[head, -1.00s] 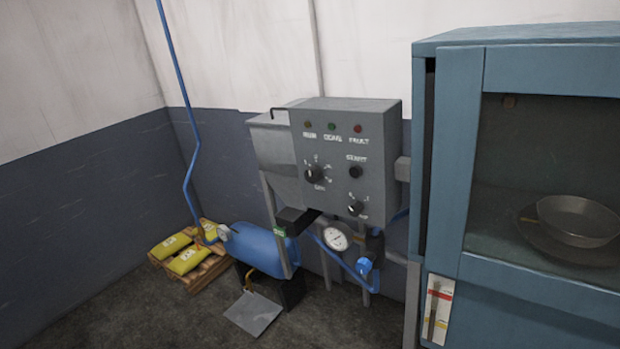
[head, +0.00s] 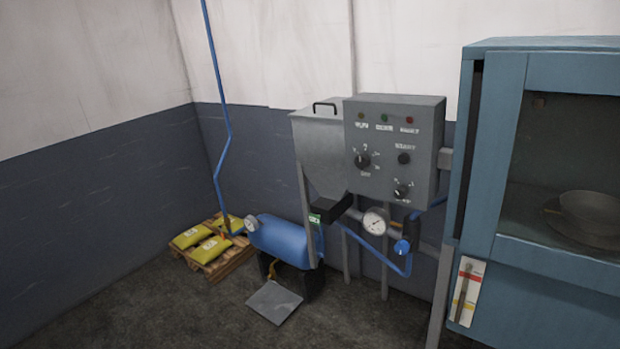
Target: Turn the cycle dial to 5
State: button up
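A grey control box (head: 395,150) stands on legs left of the blue cabinet. Its front carries a larger black dial (head: 362,161) at the left, with small white marks around it that are too blurred to read. A second black dial (head: 401,191) sits at the lower right, also with marks around it. I cannot tell from the labels which one is the cycle dial, nor the setting of either. A black button (head: 404,158) is above the lower dial, and three small lamps (head: 384,118) run along the top. My gripper is not in view.
The blue cabinet (head: 490,150) with a pan (head: 592,213) behind its front fills the right side. A grey hopper (head: 320,150), blue tank (head: 283,240) and gauge (head: 376,221) adjoin the box. Yellow bags (head: 209,249) lie on a pallet.

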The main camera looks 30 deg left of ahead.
aim_at(362, 160)
jog(key=u, duration=0.25)
jog(key=k, duration=0.75)
jog(key=u, duration=0.75)
jog(key=i, duration=1.2)
jog(key=z, duration=0.6)
jog(key=i, duration=0.85)
jog(key=z, duration=0.7)
